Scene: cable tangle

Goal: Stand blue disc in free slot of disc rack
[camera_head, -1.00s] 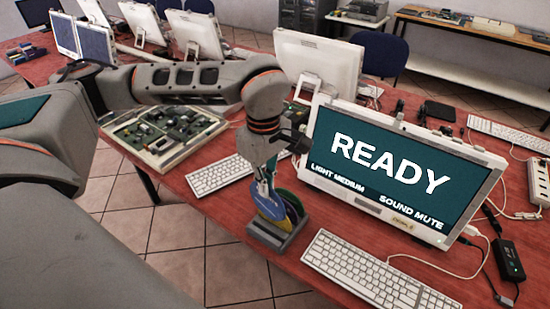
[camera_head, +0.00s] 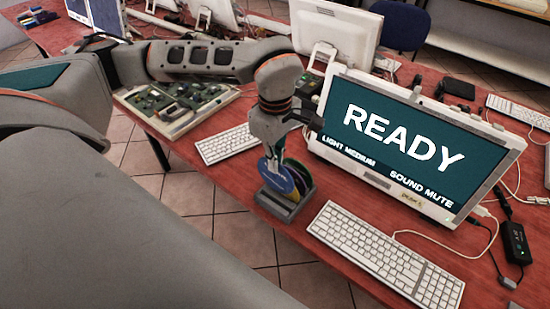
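The dark grey disc rack (camera_head: 289,209) stands on the red table, left of the READY monitor. The blue disc (camera_head: 281,180) stands upright at the rack, with its lower edge down at the rack's slots. My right gripper is not in view.
The READY monitor (camera_head: 412,143) stands close to the right of the rack. A white keyboard (camera_head: 385,256) lies in front of it, and another keyboard (camera_head: 228,144) lies left of the rack. A tray of circuit boards (camera_head: 177,100) lies farther left. The table's front edge is close to the rack.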

